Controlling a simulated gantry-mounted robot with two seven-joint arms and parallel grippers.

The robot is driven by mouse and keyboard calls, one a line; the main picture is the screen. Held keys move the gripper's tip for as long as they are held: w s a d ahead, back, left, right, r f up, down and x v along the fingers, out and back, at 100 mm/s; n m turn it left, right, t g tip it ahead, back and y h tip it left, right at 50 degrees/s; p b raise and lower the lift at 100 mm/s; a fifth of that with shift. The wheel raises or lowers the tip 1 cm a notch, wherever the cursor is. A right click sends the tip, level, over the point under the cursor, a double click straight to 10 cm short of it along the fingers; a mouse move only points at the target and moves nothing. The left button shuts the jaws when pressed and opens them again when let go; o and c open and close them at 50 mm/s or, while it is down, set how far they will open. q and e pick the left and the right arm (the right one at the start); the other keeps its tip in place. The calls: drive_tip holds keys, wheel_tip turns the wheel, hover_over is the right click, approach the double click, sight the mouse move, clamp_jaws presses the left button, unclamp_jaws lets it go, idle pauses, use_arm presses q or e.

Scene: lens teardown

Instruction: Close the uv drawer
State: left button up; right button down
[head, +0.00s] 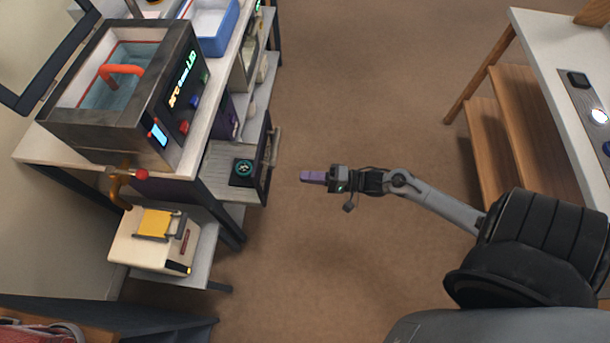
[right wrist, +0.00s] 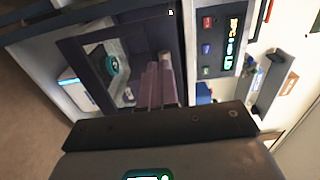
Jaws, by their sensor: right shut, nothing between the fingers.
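The uv drawer (head: 222,158) sticks out from under the bench at the left in the head view, with its dark front and bar handle (head: 275,160) facing the aisle. A teal round part (head: 243,168) on a dark square base lies in it. My right gripper (head: 313,177) is shut and empty, its purple fingers pointing left at the drawer front, a short gap away. In the right wrist view, the shut fingers (right wrist: 160,82) stand before a dark purple frame (right wrist: 72,50), with the teal part (right wrist: 112,65) seen through it. My left gripper is not in view.
The bench above carries a metal bath (head: 115,110) with lit controls. A cream box with a yellow top (head: 153,225) sits on a lower shelf. A white table (head: 555,60) with wooden steps stands at the right. The brown floor between is clear.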

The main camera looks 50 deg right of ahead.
sight(258, 172)
use_arm(q)
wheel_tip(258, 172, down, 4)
drive_tip(key=b, duration=0.4)
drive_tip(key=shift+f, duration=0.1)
use_arm(e)
drive_tip(key=x, duration=1.2)
